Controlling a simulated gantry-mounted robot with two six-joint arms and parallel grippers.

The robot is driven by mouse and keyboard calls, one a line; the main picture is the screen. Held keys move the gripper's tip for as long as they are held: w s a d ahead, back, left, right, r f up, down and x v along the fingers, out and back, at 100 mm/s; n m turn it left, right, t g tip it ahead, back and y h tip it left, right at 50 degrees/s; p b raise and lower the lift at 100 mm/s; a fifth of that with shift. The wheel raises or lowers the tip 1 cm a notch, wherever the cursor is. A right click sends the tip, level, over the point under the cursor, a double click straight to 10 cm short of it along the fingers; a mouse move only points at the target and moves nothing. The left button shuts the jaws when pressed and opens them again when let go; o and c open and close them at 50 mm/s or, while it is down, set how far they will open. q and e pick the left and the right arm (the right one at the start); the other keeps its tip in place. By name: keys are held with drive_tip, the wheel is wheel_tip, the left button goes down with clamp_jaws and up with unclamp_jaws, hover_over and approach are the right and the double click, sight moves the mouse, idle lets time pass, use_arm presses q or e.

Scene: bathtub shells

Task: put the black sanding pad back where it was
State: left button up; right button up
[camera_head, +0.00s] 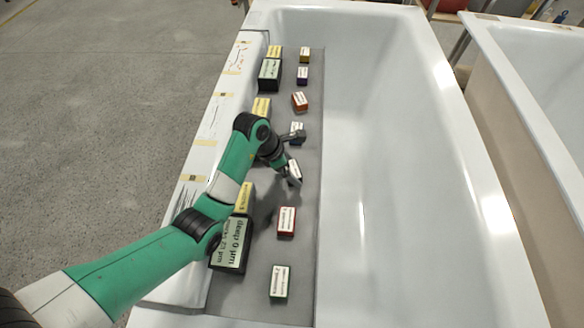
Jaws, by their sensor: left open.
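A small dark pad with a white label (296,173) lies on the grey mat, in the right-hand row of small pads; it looks black or very dark blue. My left gripper (290,174) is open and its tips are right at this pad, partly hiding it. I cannot tell whether the fingers touch it. My right gripper is not in view.
The grey mat (255,288) lies along the tub's left side. The same row holds an orange pad (300,101), a red pad (287,222) and a green pad (279,282). Larger dark blocks (269,74) and yellow-labelled blocks (262,106) stand left. The tub basin (400,200) is empty.

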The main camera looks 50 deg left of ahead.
use_arm(q)
drive_tip(key=p+v, duration=0.5)
drive_tip(key=v, duration=0.6)
drive_tip(key=shift+r, duration=0.15)
drive_tip(key=shift+s, duration=0.1)
